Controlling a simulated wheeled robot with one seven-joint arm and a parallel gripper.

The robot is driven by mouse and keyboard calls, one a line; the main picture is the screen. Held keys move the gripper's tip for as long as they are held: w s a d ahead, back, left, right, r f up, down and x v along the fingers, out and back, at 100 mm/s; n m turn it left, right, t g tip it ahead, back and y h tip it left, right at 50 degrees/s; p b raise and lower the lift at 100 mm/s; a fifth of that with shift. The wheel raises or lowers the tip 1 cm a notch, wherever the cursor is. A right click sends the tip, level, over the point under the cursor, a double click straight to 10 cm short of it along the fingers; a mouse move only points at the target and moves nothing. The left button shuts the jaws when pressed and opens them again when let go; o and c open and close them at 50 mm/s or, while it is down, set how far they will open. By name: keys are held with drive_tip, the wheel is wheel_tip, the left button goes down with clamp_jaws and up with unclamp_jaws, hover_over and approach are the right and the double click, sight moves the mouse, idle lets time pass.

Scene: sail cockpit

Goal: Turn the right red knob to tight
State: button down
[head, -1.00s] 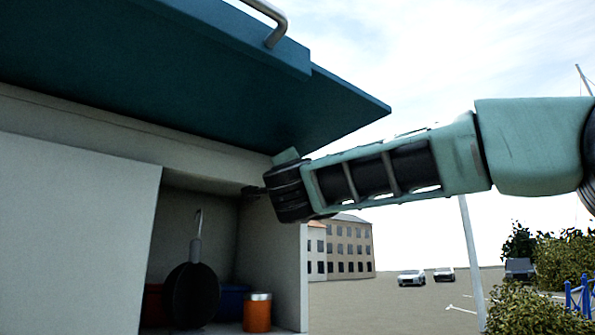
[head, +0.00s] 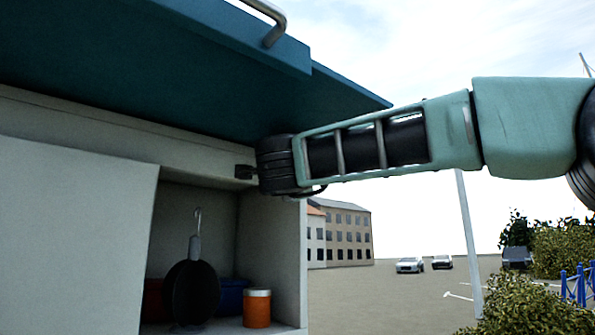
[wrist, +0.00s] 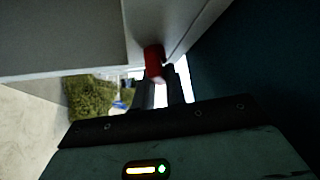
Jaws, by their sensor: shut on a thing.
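The red knob (wrist: 153,60) shows in the wrist view as a small red cylinder by the pale panel edge. My gripper (wrist: 160,76) is shut on it, with its two dark fingers at the knob's near end. In the head view my gripper (head: 244,172) is at the upper right of the open locker, just under the teal lid (head: 200,75). The knob is hidden there, and I cannot read its turn or any marking.
The open locker (head: 272,235) holds a dark hanging pan (head: 192,290), an orange canister (head: 257,309) and a blue container (head: 233,297). The lid overhangs close above my wrist. Open air lies right of the locker, with parked cars (head: 410,265) far behind.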

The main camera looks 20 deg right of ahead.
drive_tip(key=c, duration=1.4)
unclamp_jaws()
drive_tip(key=shift+c, duration=0.2)
drive_tip(key=b+v, duration=0.8)
drive_tip(key=v, duration=0.9)
drive_tip(key=shift+s, duration=0.2)
drive_tip(key=shift+f, duration=0.1)
